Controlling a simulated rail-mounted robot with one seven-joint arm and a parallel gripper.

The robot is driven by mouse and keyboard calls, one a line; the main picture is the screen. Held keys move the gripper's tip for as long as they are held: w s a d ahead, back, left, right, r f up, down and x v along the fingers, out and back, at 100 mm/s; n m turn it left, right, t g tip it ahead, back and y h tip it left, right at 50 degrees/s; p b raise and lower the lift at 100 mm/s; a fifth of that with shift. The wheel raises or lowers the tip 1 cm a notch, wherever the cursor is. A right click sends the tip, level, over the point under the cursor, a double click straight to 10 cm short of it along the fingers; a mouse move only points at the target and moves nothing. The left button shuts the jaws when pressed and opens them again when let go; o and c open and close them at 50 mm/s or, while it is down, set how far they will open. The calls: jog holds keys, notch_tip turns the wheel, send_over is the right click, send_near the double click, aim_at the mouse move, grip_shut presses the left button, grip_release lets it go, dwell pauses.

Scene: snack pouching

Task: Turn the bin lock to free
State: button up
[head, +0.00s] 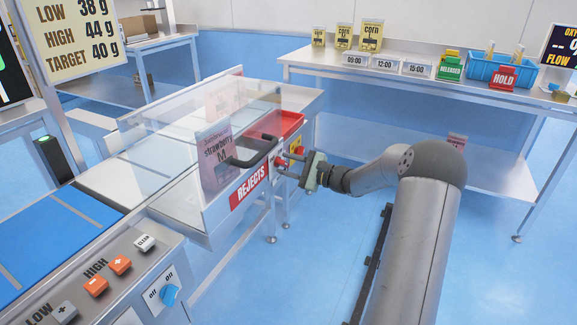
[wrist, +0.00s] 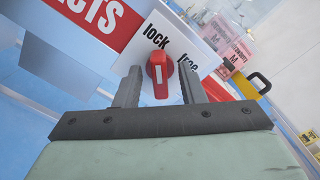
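The bin lock is a red knob (wrist: 160,69) with a white mark, on a white plate lettered "lock" (wrist: 156,37) and "free" (wrist: 187,60) in the wrist view. The plate looks tilted there. The knob's white mark runs nearly straight up and down in that picture, below the word "lock". My gripper (wrist: 159,66) is open, with one finger on each side of the knob; I cannot tell whether either touches it. In the head view my gripper (head: 289,170) is at the end of the REJECTS bin (head: 250,187), and the knob is hard to make out.
A black handle (head: 254,154) sticks out above the REJECTS front. A strawberry pouch (head: 214,155) stands behind the clear guard. The back table (head: 405,58) holds corn pouches, time cards and a blue basket (head: 492,70). Floor to the right of the bin is open.

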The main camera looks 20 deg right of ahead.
jog(key=shift+c, duration=0.3)
grip_shut()
jog(key=shift+r+m+p, duration=0.1)
jog(key=shift+m+p, duration=0.3)
jog(key=shift+p, duration=0.15)
jog(key=m+p, duration=0.2)
jog(key=p, duration=0.1)
jog(key=shift+r+m, duration=0.15)
jog(key=shift+m, duration=0.25)
jog(key=m+p, duration=1)
jog(key=shift+w+d+m, duration=0.1)
jog(key=shift+m, duration=0.3)
jog(key=shift+f+m+p, duration=0.25)
jog(key=shift+m+p, duration=0.85)
jog(key=shift+m, duration=0.5)
jog(key=shift+f+m, duration=0.1)
jog(key=shift+m, duration=0.2)
